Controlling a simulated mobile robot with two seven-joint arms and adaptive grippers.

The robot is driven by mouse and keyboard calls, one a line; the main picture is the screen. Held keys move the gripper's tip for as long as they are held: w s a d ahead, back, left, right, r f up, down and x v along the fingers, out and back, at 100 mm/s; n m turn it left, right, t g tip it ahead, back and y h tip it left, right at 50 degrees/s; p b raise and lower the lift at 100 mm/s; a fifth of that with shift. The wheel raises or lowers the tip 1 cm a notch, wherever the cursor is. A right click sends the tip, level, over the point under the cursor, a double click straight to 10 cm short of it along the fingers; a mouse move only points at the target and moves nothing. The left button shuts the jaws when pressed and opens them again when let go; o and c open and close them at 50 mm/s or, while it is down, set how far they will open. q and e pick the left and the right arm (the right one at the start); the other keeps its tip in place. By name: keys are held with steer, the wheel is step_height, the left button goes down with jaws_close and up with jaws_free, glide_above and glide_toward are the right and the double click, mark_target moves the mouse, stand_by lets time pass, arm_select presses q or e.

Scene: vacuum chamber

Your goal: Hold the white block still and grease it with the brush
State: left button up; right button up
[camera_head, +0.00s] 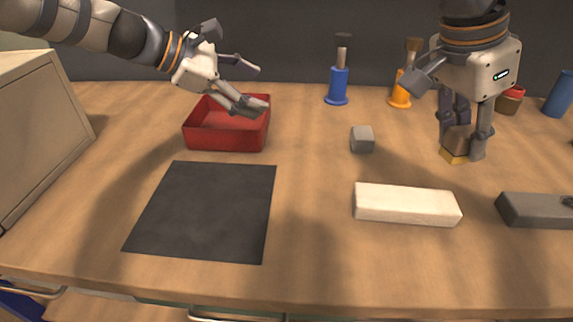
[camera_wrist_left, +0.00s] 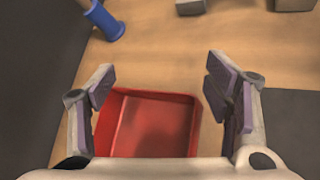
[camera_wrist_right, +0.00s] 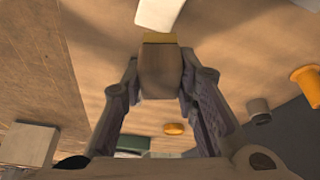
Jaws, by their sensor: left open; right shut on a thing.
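The white block (camera_head: 405,205) lies flat on the table, right of centre; part of it shows at the top of the right wrist view (camera_wrist_right: 158,12). One brush (camera_head: 343,50) stands upright in a blue holder (camera_head: 338,85), another (camera_head: 411,55) in an orange holder (camera_head: 401,92). My right gripper (camera_head: 467,145) points down behind the white block, shut on a brown block with a yellow end (camera_wrist_right: 160,72). I cannot tell whether that end touches the table. My left gripper (camera_head: 255,88) is open and empty above the red tray (camera_head: 226,138), apart from the white block.
A dark mat (camera_head: 205,210) lies at front left. A small grey block (camera_head: 362,139) sits behind the white block, and a dark grey block (camera_head: 535,210) lies to its right. A blue cylinder (camera_head: 558,93) stands at back right. A beige box (camera_head: 40,130) stands at far left.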

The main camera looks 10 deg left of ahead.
arm_select(q)
steer(key=s+d+f+g+h, duration=0.1)
steer(key=s+d, duration=0.1)
steer(key=s+d+f+g, duration=0.1)
steer(key=s+f, duration=0.1)
steer(key=s, duration=0.1)
steer(key=s+d+f+g+h, duration=0.1)
steer(key=s+d+f+g, duration=0.1)
steer(key=s, duration=0.1)
steer(key=shift+d+f+m+h, duration=0.2)
steer(key=shift+d+m+h, duration=0.1)
steer(key=shift+d, duration=0.05)
steer(key=g+h, duration=0.2)
glide_toward(355, 195)
steer(key=x, duration=0.9)
steer(key=shift+d+f, duration=0.1)
steer(key=shift+d, duration=0.2)
steer(key=c, duration=1.5)
